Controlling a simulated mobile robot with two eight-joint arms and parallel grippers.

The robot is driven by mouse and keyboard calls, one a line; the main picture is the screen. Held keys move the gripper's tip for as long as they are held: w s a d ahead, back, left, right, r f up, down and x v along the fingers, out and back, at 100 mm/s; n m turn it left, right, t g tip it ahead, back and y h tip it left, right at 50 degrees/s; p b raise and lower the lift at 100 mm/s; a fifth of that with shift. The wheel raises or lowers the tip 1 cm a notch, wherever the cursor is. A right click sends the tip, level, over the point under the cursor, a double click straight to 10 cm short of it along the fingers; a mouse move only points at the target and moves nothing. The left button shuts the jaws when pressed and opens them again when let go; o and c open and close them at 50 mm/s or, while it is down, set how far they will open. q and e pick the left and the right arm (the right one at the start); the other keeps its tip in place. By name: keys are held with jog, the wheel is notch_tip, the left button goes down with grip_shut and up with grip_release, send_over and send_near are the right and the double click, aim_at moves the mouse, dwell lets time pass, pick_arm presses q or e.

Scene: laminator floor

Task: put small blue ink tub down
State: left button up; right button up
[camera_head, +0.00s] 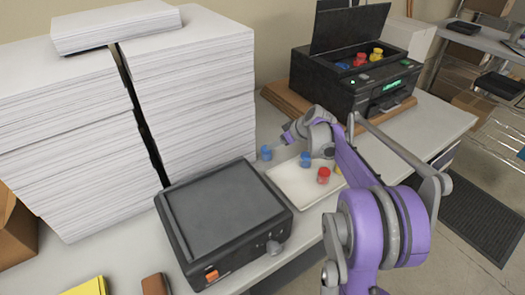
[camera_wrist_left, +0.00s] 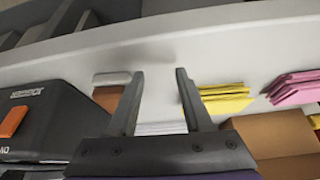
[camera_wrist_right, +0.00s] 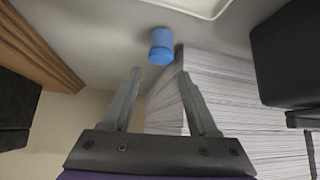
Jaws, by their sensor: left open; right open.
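A small blue ink tub (camera_head: 266,152) stands on the table left of the white tray (camera_head: 283,190), near the paper stacks. My right gripper (camera_head: 285,138) is beside it; in the right wrist view the blue tub (camera_wrist_right: 161,45) sits just beyond the open, empty fingertips (camera_wrist_right: 160,73), apart from them. Another blue tub (camera_head: 305,159) and a red tub (camera_head: 323,175) are in the tray, with a yellow one partly hidden by my right arm. My left gripper (camera_wrist_left: 160,73) is open and empty, seen only in the left wrist view.
Tall paper stacks (camera_head: 200,85) stand behind the laminator (camera_head: 225,215). A black printer (camera_head: 355,80) with an open lid holds red, yellow and blue tubs at the back. Yellow (camera_wrist_left: 224,98) and pink (camera_wrist_left: 293,86) paper piles show in the left wrist view.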

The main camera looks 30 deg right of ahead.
aim_at(267, 153)
jog(key=x, duration=0.8)
jog(key=shift+w+f, duration=0.1)
jog(key=shift+w, duration=0.05)
jog(key=shift+a, duration=0.1)
grip_shut()
